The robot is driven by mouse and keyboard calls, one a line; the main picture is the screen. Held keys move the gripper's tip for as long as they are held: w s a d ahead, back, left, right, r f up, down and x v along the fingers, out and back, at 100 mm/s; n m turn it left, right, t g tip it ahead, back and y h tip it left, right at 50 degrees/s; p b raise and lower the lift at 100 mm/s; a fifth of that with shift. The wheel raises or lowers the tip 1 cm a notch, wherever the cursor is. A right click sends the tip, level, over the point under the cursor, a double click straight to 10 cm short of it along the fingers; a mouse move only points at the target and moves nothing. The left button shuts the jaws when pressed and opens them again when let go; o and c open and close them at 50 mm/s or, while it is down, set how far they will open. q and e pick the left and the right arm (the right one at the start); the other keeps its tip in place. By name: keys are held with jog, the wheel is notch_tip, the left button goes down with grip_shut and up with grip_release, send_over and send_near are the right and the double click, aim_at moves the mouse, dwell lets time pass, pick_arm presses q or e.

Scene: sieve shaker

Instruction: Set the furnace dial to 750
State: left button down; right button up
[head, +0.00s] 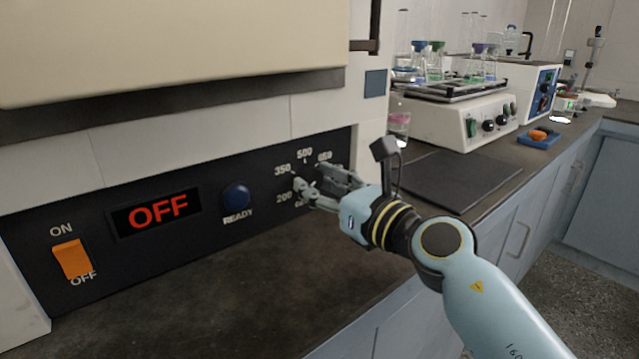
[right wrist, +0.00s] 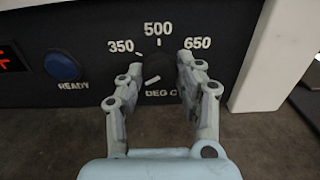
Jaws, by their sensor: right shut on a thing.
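The furnace dial (right wrist: 158,72) is a dark round knob on the black front panel (right wrist: 95,30). A short white mark on it slants to the lower left. My right gripper (right wrist: 160,68) is shut on the dial, one finger on each side. In the head view my right gripper (head: 325,188) covers most of the dial. Labels 350, 500 and 650 show around it, and 200 shows in the head view; no 750 label can be read, as the fingers hide the right side. My left gripper is not in view.
The panel also has a red OFF display (head: 159,211), a blue READY button (head: 237,197) and an orange switch (head: 72,260) with ON and OFF labels. The dark worktop (head: 200,310) in front is clear. A shaker (head: 450,115) with glassware stands to the right, behind a dark mat (head: 455,178).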

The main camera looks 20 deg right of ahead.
jog(key=m+p, duration=0.3)
jog(key=shift+r, duration=0.15)
jog(key=shift+m+p, duration=1.5)
jog(key=shift+m, duration=0.5)
jog(key=shift+f, duration=0.2)
jog(key=o, duration=1.2)
jog(key=shift+c, duration=0.2)
jog(key=v, duration=1.2)
jog(key=shift+r, duration=0.1)
